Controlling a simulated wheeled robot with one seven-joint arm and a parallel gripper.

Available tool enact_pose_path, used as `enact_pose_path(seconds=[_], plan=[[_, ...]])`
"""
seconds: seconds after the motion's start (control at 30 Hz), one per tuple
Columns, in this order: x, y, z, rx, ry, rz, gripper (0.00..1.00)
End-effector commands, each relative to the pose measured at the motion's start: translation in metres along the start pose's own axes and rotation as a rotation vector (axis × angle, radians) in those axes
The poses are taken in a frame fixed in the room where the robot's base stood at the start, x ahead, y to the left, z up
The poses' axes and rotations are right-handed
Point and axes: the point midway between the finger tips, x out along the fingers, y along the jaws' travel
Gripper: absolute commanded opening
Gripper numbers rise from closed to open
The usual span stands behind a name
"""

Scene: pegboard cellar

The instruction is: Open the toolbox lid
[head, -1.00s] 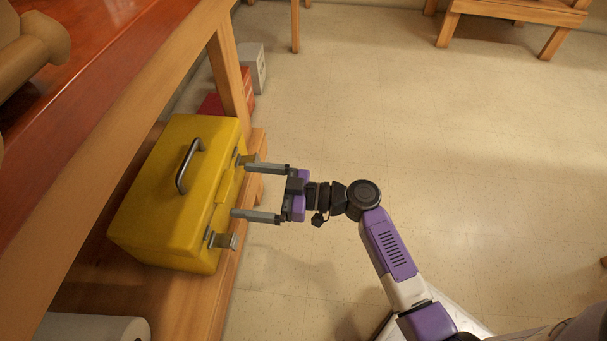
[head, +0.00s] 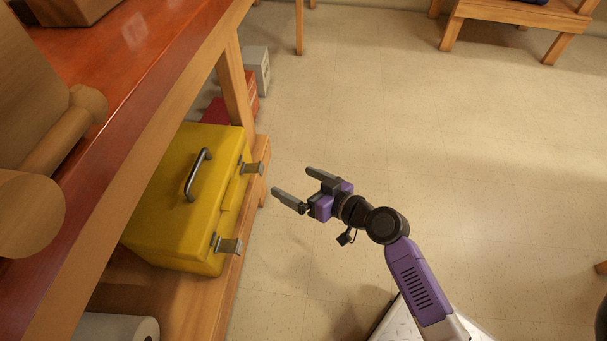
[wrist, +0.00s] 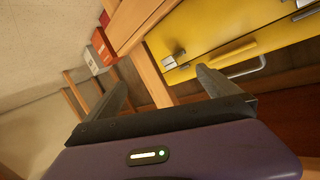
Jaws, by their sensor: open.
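The yellow toolbox (head: 185,215) sits on the lower wooden shelf at left in the head view, its lid closed. Its dark handle (head: 197,174) stands up on the lid. Two metal latches, the far one (head: 252,168) and the near one (head: 228,245), stick out from its front side. In the wrist view the toolbox (wrist: 220,28) is at upper right, with one latch (wrist: 174,60) and the handle (wrist: 243,68) visible. My gripper (head: 290,184) is open and empty, to the right of the toolbox and apart from it. Its fingers also show in the wrist view (wrist: 160,92).
The red-brown bench top (head: 150,45) overhangs the toolbox's left side. A wooden leg (head: 232,85) stands behind it. Red (head: 248,100) and grey boxes (head: 256,68) lie beyond. A white roll (head: 110,327) is at lower left.

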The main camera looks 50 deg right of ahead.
Motion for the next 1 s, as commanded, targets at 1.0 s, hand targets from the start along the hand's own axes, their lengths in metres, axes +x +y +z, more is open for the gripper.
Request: enact_pose_path(seconds=[1.0], plan=[[-0.026, 0.002, -0.013, 0.039, 0.020, 0.095, 1.00]])
